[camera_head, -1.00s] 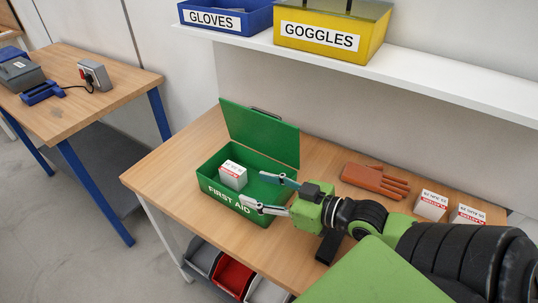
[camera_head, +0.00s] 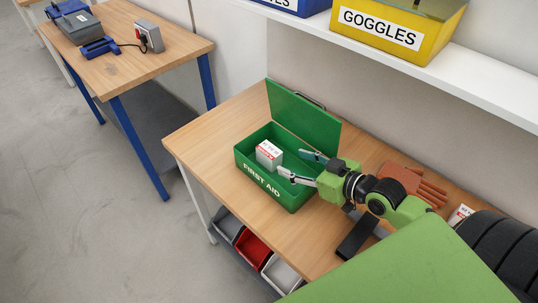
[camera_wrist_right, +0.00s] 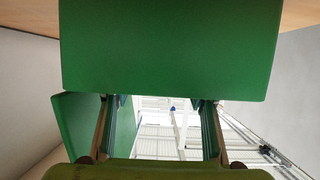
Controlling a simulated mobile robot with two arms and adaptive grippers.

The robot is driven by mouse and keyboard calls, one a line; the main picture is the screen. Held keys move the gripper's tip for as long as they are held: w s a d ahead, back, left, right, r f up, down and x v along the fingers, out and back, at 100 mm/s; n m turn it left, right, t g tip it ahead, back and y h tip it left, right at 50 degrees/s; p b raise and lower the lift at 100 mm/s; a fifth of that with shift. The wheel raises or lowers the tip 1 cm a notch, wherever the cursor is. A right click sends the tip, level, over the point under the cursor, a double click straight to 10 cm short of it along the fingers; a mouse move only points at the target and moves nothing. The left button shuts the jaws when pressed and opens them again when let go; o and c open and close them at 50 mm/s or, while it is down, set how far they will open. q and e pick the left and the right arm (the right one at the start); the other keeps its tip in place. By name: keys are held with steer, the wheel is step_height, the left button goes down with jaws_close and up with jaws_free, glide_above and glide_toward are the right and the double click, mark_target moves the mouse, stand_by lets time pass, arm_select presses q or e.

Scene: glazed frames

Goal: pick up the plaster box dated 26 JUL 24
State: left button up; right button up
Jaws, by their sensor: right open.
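A white and red plaster box (camera_head: 269,154) stands in the left part of the open green first aid box (camera_head: 262,182). The printing on its top is too small to read. My right gripper (camera_head: 292,163) is open and empty, its fingers reaching in from the right over the first aid box, just right of the plaster box. Another white and red plaster box (camera_head: 461,214) is partly visible on the table at the right, behind my arm. The right wrist view shows my open fingers (camera_wrist_right: 158,125) and green surfaces, but no plaster box. My left gripper is not in view.
The raised green lid (camera_head: 305,115) stands behind the first aid box. Orange gloves (camera_head: 412,183) lie right of it. A black object (camera_head: 357,235) lies near my arm. A shelf with a yellow goggles bin (camera_head: 395,28) hangs above. The table's left end is bare.

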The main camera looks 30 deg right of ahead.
mark_target(278, 156)
steer(key=shift+x, duration=1)
steer(key=shift+r+p+x, duration=0.15)
steer(key=shift+p+x, duration=0.35)
steer(key=shift+x, duration=0.7)
steer(key=shift+r+p+x, duration=0.15)
steer(key=shift+p+x, duration=0.35)
steer(key=shift+x, duration=0.65)
steer(key=shift+w+a+f, duration=0.2)
steer(key=shift+w+a, duration=0.1)
steer(key=shift+w, duration=0.1)
steer(key=c, duration=1.1)
